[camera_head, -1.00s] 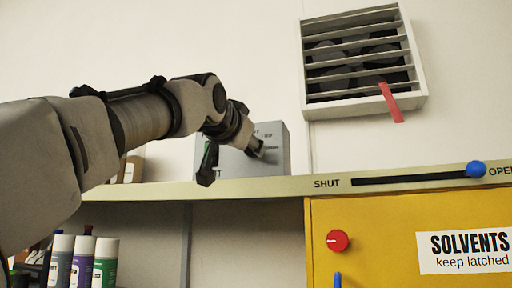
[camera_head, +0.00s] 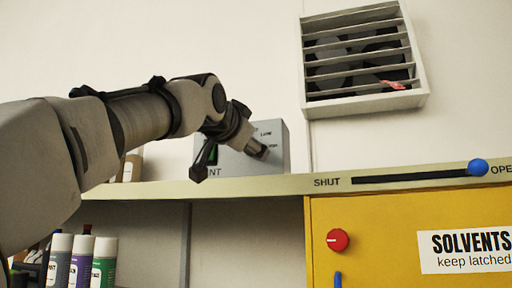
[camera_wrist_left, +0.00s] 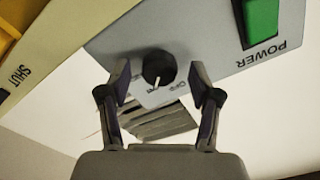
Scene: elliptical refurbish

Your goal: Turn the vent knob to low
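The vent control box (camera_head: 281,150) is grey and stands on the shelf. Its black knob (camera_wrist_left: 158,68) shows in the left wrist view. A white mark on the knob points to the lower edge, towards a small label too blurred to read; OFF is printed to the right of it. In the head view the knob is hidden by my left gripper (camera_head: 229,160), which is in front of the box. In the left wrist view my left gripper (camera_wrist_left: 159,88) is open, one finger on each side of the knob, apart from it. My right gripper is not in view.
A green POWER switch (camera_wrist_left: 261,20) is on the box. A slatted vent (camera_head: 361,105) with a red ribbon (camera_head: 394,85) is on the wall. A blue slider handle (camera_head: 478,167) is near OPEN. A yellow solvents cabinet (camera_head: 375,220) has a red knob (camera_head: 338,240).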

